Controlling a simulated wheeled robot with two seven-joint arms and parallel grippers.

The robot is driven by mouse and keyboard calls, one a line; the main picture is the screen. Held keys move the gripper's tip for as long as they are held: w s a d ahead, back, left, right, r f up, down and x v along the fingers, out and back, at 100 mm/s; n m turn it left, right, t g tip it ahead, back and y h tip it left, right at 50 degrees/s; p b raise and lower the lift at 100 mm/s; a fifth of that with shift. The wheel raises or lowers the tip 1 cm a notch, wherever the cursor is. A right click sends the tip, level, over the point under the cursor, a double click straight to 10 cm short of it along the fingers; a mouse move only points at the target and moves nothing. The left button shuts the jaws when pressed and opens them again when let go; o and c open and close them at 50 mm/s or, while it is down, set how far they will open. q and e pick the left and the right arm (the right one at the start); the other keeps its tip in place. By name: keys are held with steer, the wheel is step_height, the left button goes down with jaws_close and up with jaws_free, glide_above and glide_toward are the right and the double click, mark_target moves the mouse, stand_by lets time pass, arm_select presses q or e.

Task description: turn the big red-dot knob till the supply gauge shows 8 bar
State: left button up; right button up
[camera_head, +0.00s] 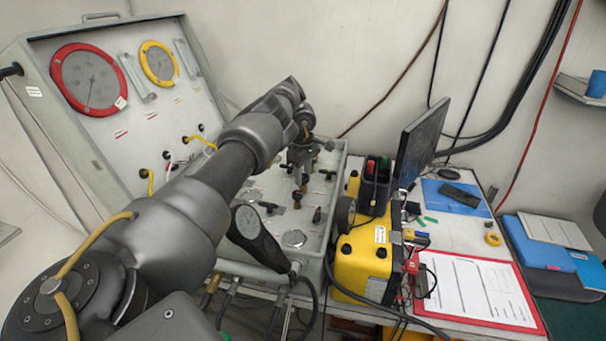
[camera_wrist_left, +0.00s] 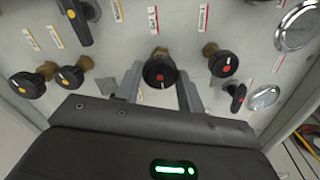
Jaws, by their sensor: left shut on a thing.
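The big black knob with a red dot (camera_wrist_left: 160,71) shows in the middle of the left wrist view, on the grey panel. My left gripper (camera_wrist_left: 158,83) has a finger on each side of it and is shut on it. In the head view my left gripper (camera_head: 301,160) is over the panel and hides this knob. A red-rimmed gauge (camera_head: 90,80) and a yellow-rimmed gauge (camera_head: 159,63) are in the raised lid. Their scales are too small to read, and I cannot tell which is the supply gauge. My right gripper is not in view.
Smaller red-dot knobs (camera_wrist_left: 224,64) (camera_wrist_left: 237,96) are right of the gripped knob. Yellow-dot knobs (camera_wrist_left: 27,85) (camera_wrist_left: 71,75) are to its left. A black handheld gauge (camera_head: 250,224) lies by the panel's front. A yellow case (camera_head: 362,262) and a monitor (camera_head: 421,142) stand to the right.

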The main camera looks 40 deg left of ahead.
mark_target(303, 176)
arm_select(q)
steer(key=shift+s+f+m, duration=0.1)
steer(key=shift+f+m, duration=0.05)
steer(key=shift+m, duration=0.45)
steer(key=o, duration=1)
steer(key=shift+c, duration=0.2)
steer(key=shift+r, duration=0.2)
step_height(303, 176, up, 10)
steer(key=shift+r, duration=0.25)
